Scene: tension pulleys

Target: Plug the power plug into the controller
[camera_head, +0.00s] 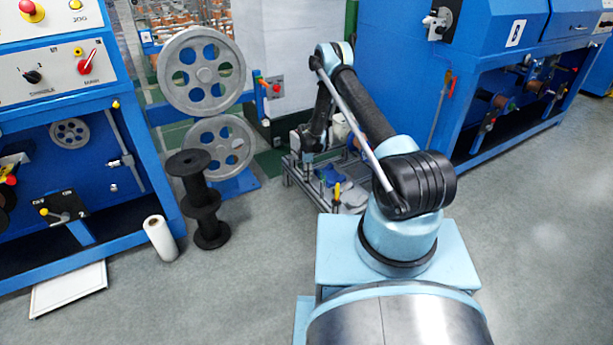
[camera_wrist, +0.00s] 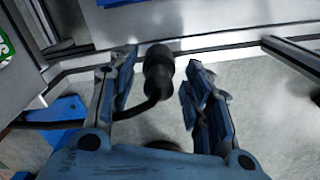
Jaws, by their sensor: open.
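A black power plug (camera_wrist: 158,72) with a black cable shows in the wrist view, between the fingers of my gripper (camera_wrist: 161,64). The fingers are open, with visible gaps on both sides of the plug. The cable curves down and left, passing behind the left finger. In the head view my gripper (camera_head: 308,168) is low over a small metal-framed stand (camera_head: 350,200), and the plug is too small to make out. I cannot identify the controller for sure in either view.
Metal rails (camera_wrist: 225,40) run behind the plug in the wrist view. Blue machines stand left (camera_head: 70,150) and right (camera_head: 470,90). Grey pulley wheels (camera_head: 201,72), a black spool (camera_head: 203,205) and a white roll (camera_head: 160,238) are left of the stand. The grey floor (camera_head: 250,270) in front is clear.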

